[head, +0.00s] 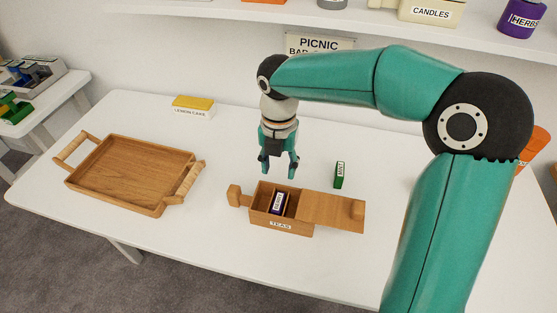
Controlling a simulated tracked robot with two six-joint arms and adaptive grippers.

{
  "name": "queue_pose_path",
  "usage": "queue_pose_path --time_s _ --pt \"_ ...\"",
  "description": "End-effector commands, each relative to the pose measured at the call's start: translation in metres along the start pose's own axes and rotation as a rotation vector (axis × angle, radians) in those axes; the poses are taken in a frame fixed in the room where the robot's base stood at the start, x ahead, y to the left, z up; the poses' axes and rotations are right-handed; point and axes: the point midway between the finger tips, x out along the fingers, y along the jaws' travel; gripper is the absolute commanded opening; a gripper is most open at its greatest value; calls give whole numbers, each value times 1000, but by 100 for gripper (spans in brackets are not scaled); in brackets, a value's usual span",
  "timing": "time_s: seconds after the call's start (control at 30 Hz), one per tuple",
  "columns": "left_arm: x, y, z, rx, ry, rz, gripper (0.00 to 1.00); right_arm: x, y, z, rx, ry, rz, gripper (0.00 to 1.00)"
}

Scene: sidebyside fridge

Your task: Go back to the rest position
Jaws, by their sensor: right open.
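My right gripper (279,169) hangs open and empty, fingers down, above the back of the wooden tea box. The tea box (282,225), labelled TEAS, has its left part open and a flat wooden lid (331,210) over or beside its right side. A dark purple and white packet (279,203) stands in the open compartment. A green packet labelled MINT (340,175) stands on the table behind the lid, apart from the gripper. My left gripper is not in view.
A wooden tray (135,172) with two handles lies empty on the left of the white table (210,250). A yellow-topped lemon cake box (193,105) stands at the back. A shelf (330,20) with containers runs above. A side table with several colourful items is at far left.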

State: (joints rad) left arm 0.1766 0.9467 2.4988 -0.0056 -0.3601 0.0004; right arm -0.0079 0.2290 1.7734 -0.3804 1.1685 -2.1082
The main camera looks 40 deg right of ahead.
Motion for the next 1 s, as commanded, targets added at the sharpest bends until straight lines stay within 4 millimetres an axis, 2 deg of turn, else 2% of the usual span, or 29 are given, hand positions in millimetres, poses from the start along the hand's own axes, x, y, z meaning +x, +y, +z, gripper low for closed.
queue_pose_path --time_s 0.17,0.7,0.77,1.0 --pt "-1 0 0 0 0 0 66 -12 0 0 -1 1 -1 49" --pt "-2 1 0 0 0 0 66 -14 0 0 1 1 0 49" --pt "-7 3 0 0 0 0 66 -19 0 0 1 1 0 49" --pt "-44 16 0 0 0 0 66 -58 0 0 1 1 0 49"
